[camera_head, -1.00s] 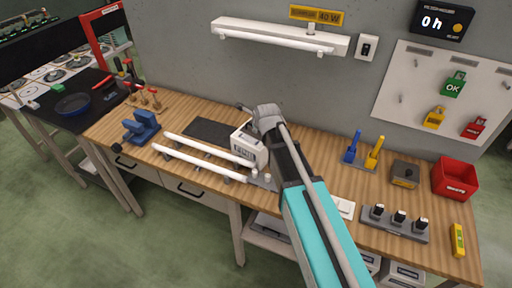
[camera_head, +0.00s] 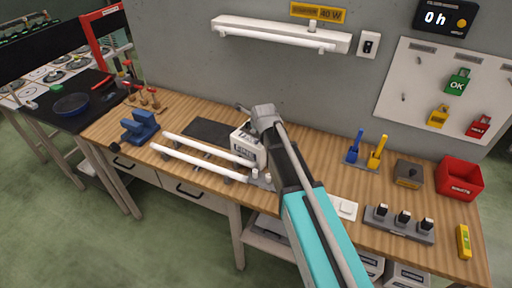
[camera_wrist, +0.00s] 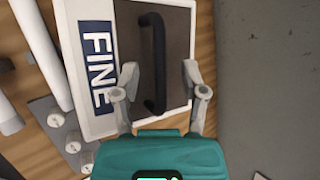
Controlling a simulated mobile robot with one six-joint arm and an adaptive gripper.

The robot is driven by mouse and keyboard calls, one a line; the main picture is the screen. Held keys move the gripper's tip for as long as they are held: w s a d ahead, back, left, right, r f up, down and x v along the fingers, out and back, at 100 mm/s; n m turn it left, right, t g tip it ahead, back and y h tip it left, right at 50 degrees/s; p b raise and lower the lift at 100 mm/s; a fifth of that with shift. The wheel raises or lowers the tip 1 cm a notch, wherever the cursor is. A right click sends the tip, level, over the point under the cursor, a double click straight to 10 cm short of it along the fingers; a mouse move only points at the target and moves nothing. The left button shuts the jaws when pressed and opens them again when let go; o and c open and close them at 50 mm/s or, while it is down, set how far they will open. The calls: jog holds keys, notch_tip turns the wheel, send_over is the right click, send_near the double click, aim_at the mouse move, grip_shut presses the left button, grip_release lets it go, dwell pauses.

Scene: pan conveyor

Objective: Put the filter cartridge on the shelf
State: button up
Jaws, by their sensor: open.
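The filter cartridge is a white box with a dark top panel, a black handle and a blue FINE label. It stands on the workbench in the head view (camera_head: 242,146), partly hidden by my arm. In the wrist view the cartridge (camera_wrist: 75,15) fills the upper middle. My gripper (camera_wrist: 160,76) is open, with one finger on each side of the black handle (camera_wrist: 157,40); I cannot tell whether they touch it. In the head view my arm hides the fingers. A shelf (camera_head: 268,238) shows under the bench, partly behind my arm.
White tubes (camera_head: 208,150) lie on supports left of the cartridge, with a blue vise (camera_head: 140,127) further left. A dark mat (camera_head: 207,130) is behind the tubes. Blue and yellow tools, a red bin (camera_head: 459,179) and a switch block (camera_head: 399,224) stand on the right.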

jog(key=shift+w+a+f+b, duration=0.1)
jog(key=shift+w+f+b, duration=0.2)
jog(key=shift+w+f, duration=0.25)
jog(key=shift+s, duration=0.1)
jog(key=shift+c, duration=0.3)
grip_shut()
